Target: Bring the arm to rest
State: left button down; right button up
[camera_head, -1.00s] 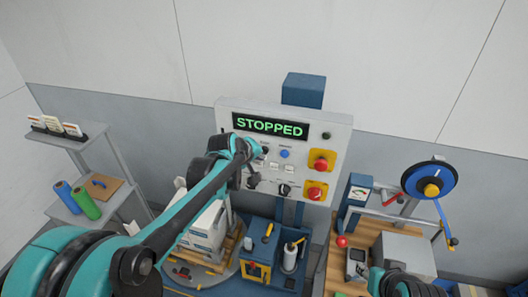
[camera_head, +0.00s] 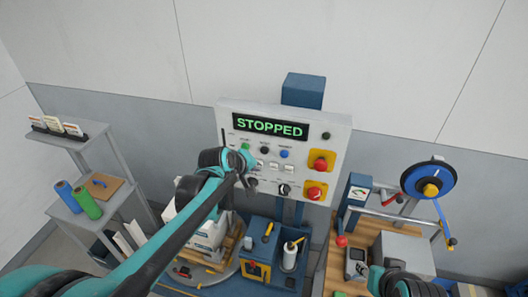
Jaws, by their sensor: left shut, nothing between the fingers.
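My left arm reaches in from the lower left to the grey control panel (camera_head: 225,125). My left gripper (camera_head: 246,182) is shut and empty, in front of the panel's lower left part. I cannot tell whether it touches the panel. The panel's display (camera_head: 270,128) reads STOPPED in green. Below it are a green, a black and a blue button (camera_head: 284,154), small switches and a dark knob (camera_head: 285,189). Two red buttons on yellow plates (camera_head: 320,163) are on the right. Part of my right arm shows at the bottom right; its gripper does not show.
A grey shelf (camera_head: 62,208) with blue and green rolls stands at the left. White boxes on a pallet (camera_head: 208,262) are partly behind my left arm. A wooden bench (camera_head: 345,272) with a blue reel (camera_head: 428,178) is at the right. The upper wall is clear.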

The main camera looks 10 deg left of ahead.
dwell(0.5)
pick_arm(q)
jog(key=s+f+m+g+y+b, duration=0.1)
jog(key=s+f+m+b, duration=0.3)
jog(key=s+f+b, duration=0.8)
jog(key=s+f+m+y+b, duration=0.1)
jog(key=s+f+m+b, duration=0.4)
jog(key=s+f+b, duration=0.6)
notch_tip(320, 180, down, 6)
jog(key=b, duration=0.3)
jog(key=shift+s+m+g, duration=0.3)
jog(key=shift+s+g, duration=0.05)
jog(key=shift+g, duration=0.05)
jog(key=shift+f, duration=0.1)
